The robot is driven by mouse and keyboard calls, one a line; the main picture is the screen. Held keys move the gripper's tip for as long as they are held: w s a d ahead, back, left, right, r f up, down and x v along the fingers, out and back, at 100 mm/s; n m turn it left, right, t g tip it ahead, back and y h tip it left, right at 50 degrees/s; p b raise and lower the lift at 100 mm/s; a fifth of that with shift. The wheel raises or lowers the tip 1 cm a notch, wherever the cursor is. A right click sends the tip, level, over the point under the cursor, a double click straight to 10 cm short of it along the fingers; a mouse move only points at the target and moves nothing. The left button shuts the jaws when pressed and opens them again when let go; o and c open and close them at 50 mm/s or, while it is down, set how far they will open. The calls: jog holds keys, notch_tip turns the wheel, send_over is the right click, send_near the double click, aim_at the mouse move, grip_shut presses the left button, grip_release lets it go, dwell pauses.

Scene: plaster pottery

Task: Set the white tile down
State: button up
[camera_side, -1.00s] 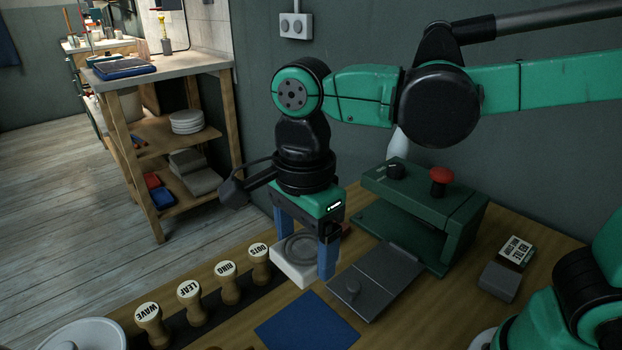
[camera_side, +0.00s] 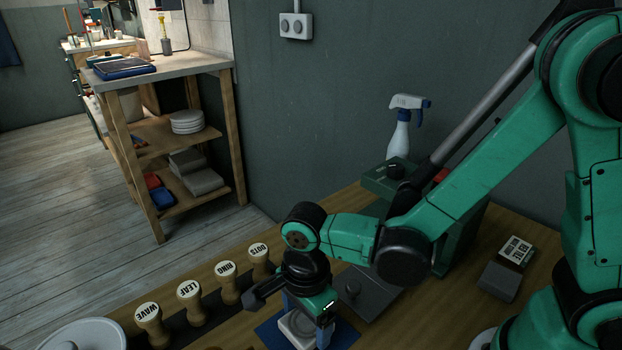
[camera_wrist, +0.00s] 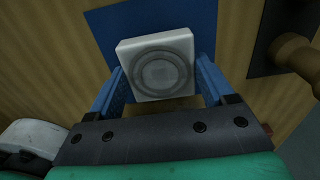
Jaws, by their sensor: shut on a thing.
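The white tile (camera_side: 298,327) has concentric rings pressed into its top. It is between the blue fingers of my gripper (camera_side: 305,325), which is shut on it. The tile is over the blue mat (camera_side: 343,336); I cannot tell whether it touches the mat. In the wrist view the tile (camera_wrist: 157,64) is gripped at its two sides by my gripper (camera_wrist: 160,85), and the blue mat (camera_wrist: 112,22) shows behind it. My wrist hides part of the tile in the side view.
Stamps marked WAVE, LEAF, RING and DOTS (camera_side: 260,258) stand in a row left of the mat. A green press and a spray bottle (camera_side: 399,135) are further back. A white round dish (camera_side: 85,336) is front left.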

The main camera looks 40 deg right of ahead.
jog(key=shift+f, duration=0.45)
jog(key=shift+f, duration=0.15)
jog(key=o, duration=1.4)
